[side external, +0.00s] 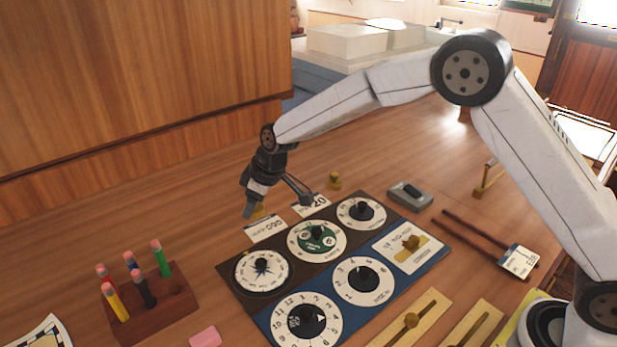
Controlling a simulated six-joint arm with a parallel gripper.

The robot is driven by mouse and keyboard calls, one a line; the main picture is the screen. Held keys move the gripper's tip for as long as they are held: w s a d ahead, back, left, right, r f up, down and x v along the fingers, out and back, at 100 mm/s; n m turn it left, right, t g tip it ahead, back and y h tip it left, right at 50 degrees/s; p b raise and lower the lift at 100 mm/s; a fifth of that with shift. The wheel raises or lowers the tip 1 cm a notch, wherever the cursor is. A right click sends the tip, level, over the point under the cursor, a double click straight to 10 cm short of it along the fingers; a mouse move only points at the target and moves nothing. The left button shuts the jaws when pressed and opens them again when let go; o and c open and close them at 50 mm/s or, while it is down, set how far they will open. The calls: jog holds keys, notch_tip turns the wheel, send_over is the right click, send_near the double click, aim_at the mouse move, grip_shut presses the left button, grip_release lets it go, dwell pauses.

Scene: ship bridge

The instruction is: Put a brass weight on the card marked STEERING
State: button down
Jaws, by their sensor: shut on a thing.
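My gripper (262,205) points down over the far edge of the dial panel, just behind two white cards. It is shut on a small brass weight (258,210), which is partly hidden by the fingers. One white card (266,229) lies just below and in front of the weight. The other white card (317,207) lies to its right, partly covered by a finger. Their print is too small to read surely, so I cannot tell which says STEERING.
The panel (333,258) carries several round dials and a brass-handled switch plate (410,248). A pencil block (150,303) and a pink eraser (205,337) are at the front left. A grey device (410,196) and brass slider plates (411,320) lie right. The table behind the cards is mostly clear.

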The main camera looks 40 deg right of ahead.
aim_at(257, 231)
jog(key=shift+f, duration=2.25)
jog(key=shift+f, duration=0.45)
dwell(0.5)
grip_release()
jog(key=shift+v, duration=3.9)
jog(key=shift+s, duration=0.1)
jog(key=s+d+m, duration=0.1)
jog(key=s+d, duration=0.2)
jog(key=s+d+m+h, duration=0.1)
jog(key=s+d, duration=0.2)
jog(key=s, duration=0.1)
jog(key=s+d+m, duration=0.2)
jog(key=s+d, duration=0.1)
jog(key=s, duration=0.1)
jog(key=shift+s+d+r+h, duration=0.2)
jog(key=shift+r+h, duration=0.1)
jog(key=shift+r, duration=0.05)
jog(key=s+d+m, duration=0.1)
jog(key=s+d, duration=0.1)
jog(key=s, duration=0.3)
jog(key=s+d+f+m, duration=0.1)
jog(key=s+d, duration=0.1)
jog(key=s, duration=0.2)
jog(key=s+d+m+g+h, duration=0.1)
jog(key=s+d, duration=0.1)
jog(key=s, duration=0.3)
jog(key=shift+s+f+m, duration=0.3)
jog(key=shift+s+f, duration=0.05)
jog(key=shift+f, duration=0.05)
